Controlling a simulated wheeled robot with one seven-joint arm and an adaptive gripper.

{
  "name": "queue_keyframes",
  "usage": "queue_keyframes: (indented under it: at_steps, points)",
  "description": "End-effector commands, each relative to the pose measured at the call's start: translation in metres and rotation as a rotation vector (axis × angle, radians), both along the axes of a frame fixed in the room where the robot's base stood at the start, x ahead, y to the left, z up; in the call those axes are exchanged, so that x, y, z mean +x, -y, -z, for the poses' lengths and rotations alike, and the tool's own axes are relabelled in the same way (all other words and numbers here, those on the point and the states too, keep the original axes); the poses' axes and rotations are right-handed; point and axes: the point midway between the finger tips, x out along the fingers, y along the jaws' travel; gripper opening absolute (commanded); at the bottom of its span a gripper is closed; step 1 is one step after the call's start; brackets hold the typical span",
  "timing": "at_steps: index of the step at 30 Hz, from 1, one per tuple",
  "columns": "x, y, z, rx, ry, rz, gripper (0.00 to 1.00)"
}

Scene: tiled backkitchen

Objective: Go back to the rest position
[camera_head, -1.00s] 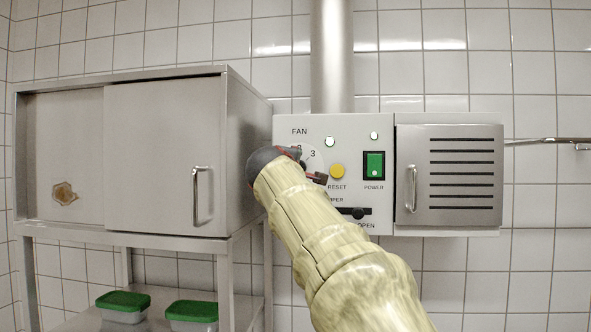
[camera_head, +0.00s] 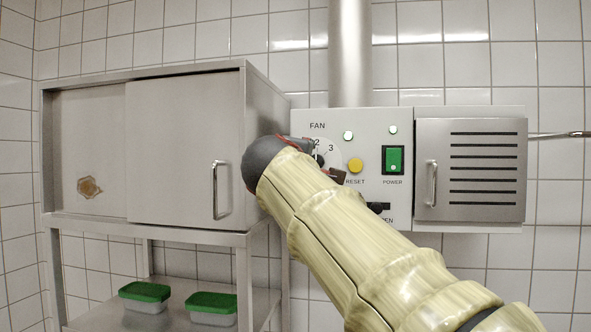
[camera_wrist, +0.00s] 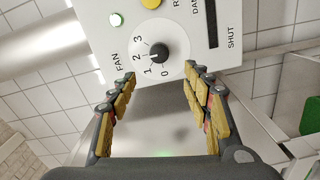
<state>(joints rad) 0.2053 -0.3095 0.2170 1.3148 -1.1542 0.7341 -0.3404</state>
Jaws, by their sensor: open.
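The white control panel (camera_head: 375,132) hangs on the tiled wall, with a black fan knob (camera_wrist: 157,53) on a dial numbered 0 to 3. The knob's pale mark seems to face 2 in the wrist view. My gripper (camera_wrist: 162,78) is open and empty, its two padded fingers apart in front of the panel, with the knob beyond the gap and clear of both fingers. In the head view my gripper's dark end partly hides the dial and the lower left of the panel.
A steel cabinet (camera_head: 180,147) stands left, close to my wrist. Two green-lidded boxes (camera_head: 146,291) (camera_head: 211,302) sit on the shelf below. A yellow reset button (camera_head: 355,165), green power switch (camera_head: 394,160) and slotted steel box (camera_head: 470,170) lie right. A steel pipe (camera_head: 349,50) rises above.

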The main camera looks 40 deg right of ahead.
Motion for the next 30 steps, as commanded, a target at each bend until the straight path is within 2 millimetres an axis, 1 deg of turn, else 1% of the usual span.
queue_keyframes:
  at_steps: [9, 10, 11, 14, 15, 17, 18, 20, 21, 23, 24, 26, 27, 29, 30]
  points:
    - [-0.001, 0.001, 0.000, 0.015, 0.016, 0.003, 0.49]
    - [0.000, 0.000, 0.004, 0.045, 0.030, 0.002, 0.49]
    - [0.002, 0.000, 0.013, 0.076, 0.033, -0.001, 0.49]
    - [0.011, -0.003, 0.058, 0.192, 0.020, -0.007, 0.49]
    - [0.014, -0.005, 0.082, 0.250, 0.010, -0.008, 0.49]
    - [0.013, -0.011, 0.121, 0.349, -0.006, -0.008, 0.49]
    - [0.011, -0.018, 0.149, 0.417, -0.016, -0.008, 0.49]
    - [0.004, -0.030, 0.190, 0.515, -0.032, -0.004, 0.49]
    - [-0.001, -0.039, 0.216, 0.580, -0.043, -0.002, 0.49]
    - [-0.012, -0.054, 0.253, 0.671, -0.060, 0.004, 0.49]
    - [-0.019, -0.065, 0.279, 0.732, -0.072, 0.010, 0.49]
    - [-0.033, -0.082, 0.315, 0.818, -0.091, 0.018, 0.49]
    - [-0.042, -0.094, 0.338, 0.873, -0.102, 0.025, 0.49]
    - [-0.058, -0.112, 0.373, 0.955, -0.122, 0.037, 0.49]
    - [-0.070, -0.125, 0.395, 1.009, -0.135, 0.046, 0.49]
